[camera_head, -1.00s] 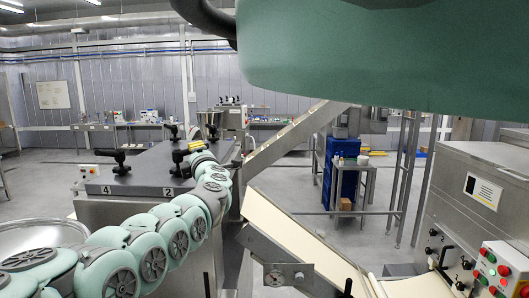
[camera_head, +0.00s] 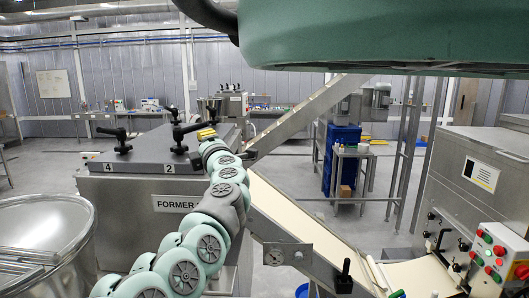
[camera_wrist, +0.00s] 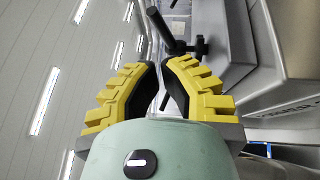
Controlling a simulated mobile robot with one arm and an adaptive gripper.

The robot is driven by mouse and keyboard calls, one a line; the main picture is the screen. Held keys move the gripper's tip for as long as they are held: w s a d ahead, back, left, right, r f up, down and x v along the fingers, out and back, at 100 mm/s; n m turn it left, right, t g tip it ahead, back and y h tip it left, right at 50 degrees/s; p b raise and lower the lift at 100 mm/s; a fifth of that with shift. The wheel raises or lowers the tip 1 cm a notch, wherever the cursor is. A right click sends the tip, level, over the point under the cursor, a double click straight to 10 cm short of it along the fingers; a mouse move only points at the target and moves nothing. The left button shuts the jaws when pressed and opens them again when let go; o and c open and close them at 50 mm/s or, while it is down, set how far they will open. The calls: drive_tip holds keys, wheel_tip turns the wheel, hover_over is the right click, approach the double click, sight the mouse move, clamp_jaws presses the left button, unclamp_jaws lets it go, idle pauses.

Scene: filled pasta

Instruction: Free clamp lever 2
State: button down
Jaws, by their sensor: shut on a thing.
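Clamp lever 2 (camera_head: 180,138) is a black lever on the near right corner of the grey machine lid, above the label "2" (camera_head: 168,168). My gripper (camera_head: 207,133), with yellow fingers, is at the handle end of this lever. In the wrist view the black pads of my gripper (camera_wrist: 165,75) are close together. A black lever with a round-ended handle (camera_wrist: 180,46) shows just beyond the fingertips. The grip is on the lever's handle, but the contact between the pads is mostly hidden.
Another black clamp lever (camera_head: 120,139) stands above the label "4", and one more (camera_head: 173,113) stands at the lid's back. The lid (camera_head: 145,150) tops the former machine. An inclined conveyor (camera_head: 285,215) is at right, a round steel bowl (camera_head: 45,225) at left.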

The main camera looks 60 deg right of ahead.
drive_tip(key=shift+s+a+f+b, duration=0.15)
drive_tip(key=shift+s+b, duration=0.1)
drive_tip(key=shift+s, duration=0.45)
drive_tip(key=shift+s+a+f+b, duration=0.1)
drive_tip(key=shift+s+b, duration=0.1)
drive_tip(key=shift+s, duration=0.45)
